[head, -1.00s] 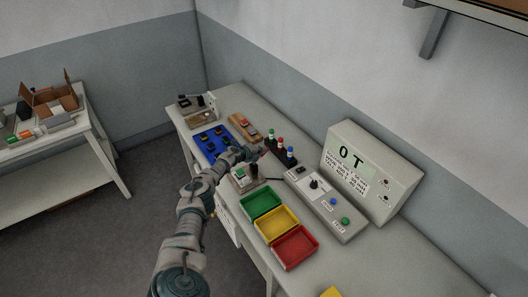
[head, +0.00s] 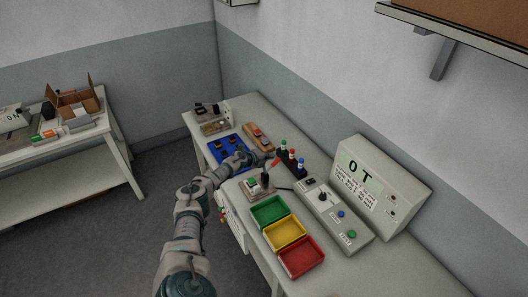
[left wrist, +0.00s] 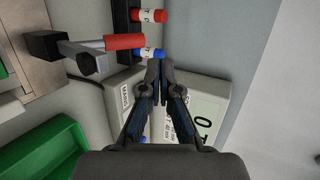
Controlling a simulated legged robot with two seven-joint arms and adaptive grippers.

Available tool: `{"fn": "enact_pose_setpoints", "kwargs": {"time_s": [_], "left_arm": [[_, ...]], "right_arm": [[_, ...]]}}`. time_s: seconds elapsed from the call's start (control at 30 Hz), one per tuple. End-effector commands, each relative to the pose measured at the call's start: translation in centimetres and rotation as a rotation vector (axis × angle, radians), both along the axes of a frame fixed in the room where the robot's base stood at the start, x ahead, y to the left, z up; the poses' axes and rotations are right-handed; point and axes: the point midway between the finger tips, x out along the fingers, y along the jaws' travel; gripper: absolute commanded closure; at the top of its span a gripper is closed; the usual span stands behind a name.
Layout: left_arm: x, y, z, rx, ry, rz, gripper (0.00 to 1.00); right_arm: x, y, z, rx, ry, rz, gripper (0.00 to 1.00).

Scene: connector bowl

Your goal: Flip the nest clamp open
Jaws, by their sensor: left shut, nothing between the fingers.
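The nest clamp (head: 264,180) is on a small light base on the bench, with a dark upright body and a red-tipped handle (head: 273,163) that slants up and away. In the left wrist view, the red handle (left wrist: 124,41) reaches right from a dark block on a metal arm, at upper left. My left gripper (head: 246,157) is just behind and left of the clamp. In the left wrist view, the left gripper's fingertips (left wrist: 160,66) are together with nothing between them, apart from the handle. My right gripper is not in view.
Green (head: 269,210), yellow (head: 286,232) and red (head: 301,257) bins stand in front of the clamp. A rack (head: 291,160) of coloured-top items is close behind it. A blue board (head: 230,151) lies to the left. A control box (head: 333,213) and display (head: 377,187) stand right.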

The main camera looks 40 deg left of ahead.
Motion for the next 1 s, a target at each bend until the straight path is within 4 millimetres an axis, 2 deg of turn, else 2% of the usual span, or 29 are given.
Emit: {"fn": "enact_pose_setpoints", "kwargs": {"time_s": [0.07,0.23,0.5,1.0], "left_arm": [[-0.7,-0.2,0.4,-0.001,0.003,-0.004,1.00],[-2.2,-0.3,2.9,-0.002,0.002,-0.004,1.00],[-4.4,-0.5,6.0,-0.004,0.001,-0.003,1.00],[-4.8,-0.8,6.4,-0.005,0.002,-0.003,1.00]], "right_arm": [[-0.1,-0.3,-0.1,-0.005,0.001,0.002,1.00],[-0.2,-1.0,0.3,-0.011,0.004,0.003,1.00],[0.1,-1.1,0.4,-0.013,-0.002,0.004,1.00],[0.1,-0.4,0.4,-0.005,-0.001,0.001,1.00]]}}
